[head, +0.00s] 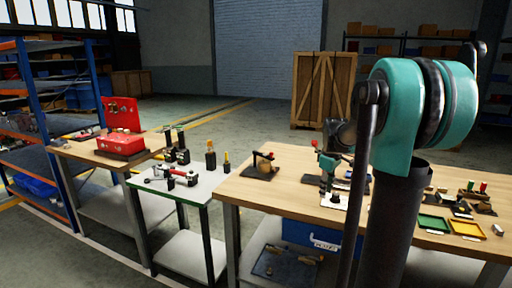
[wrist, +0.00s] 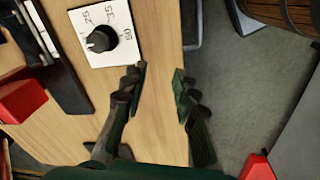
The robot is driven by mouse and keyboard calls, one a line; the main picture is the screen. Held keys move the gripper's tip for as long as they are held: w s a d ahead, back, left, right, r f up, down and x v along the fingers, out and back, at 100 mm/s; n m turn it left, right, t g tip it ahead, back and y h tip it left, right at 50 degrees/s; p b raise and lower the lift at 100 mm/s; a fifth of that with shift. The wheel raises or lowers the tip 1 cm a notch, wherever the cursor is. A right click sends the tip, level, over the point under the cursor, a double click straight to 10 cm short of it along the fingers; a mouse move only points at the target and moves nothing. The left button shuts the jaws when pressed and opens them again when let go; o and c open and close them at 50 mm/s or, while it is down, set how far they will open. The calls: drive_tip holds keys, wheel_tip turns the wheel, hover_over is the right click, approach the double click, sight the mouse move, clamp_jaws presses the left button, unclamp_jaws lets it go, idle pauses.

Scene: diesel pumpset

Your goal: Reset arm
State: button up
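My gripper (wrist: 160,84) is open and empty, with bare wooden table top showing between its two dark fingers in the wrist view. It hangs above the wooden workbench (wrist: 160,30). A white dial plate (wrist: 125,50) with a black knob and printed numbers lies ahead and to the left of the fingers, apart from them. In the head view my teal and black arm fills the right foreground and hides part of the workbench (head: 255,192). Small dark and teal parts stand beyond my arm, near a white plate (head: 333,201); I cannot tell clearly which are my gripper.
Yellow (head: 467,229) and green (head: 433,223) trays lie on the workbench's right side. A wooden crate (head: 323,90) stands behind. Open floor lies behind the benches.

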drive_tip(key=s+a+f+m+t, duration=0.1)
drive_tip(key=s+a+f+m, duration=0.1)
drive_tip(key=s, duration=0.6)
drive_tip(key=s+a+f+m+t, duration=0.1)
drive_tip(key=s+a+f+m, duration=0.2)
drive_tip(key=s+f, duration=0.4)
drive_tip(key=s+a+f+m, duration=0.2)
drive_tip(key=s+f, duration=0.3)
drive_tip(key=s, duration=0.3)
drive_tip(key=shift+s+a+m+t, duration=0.15)
drive_tip(key=shift+s+m+t, duration=0.25)
drive_tip(key=shift+m, duration=0.5)
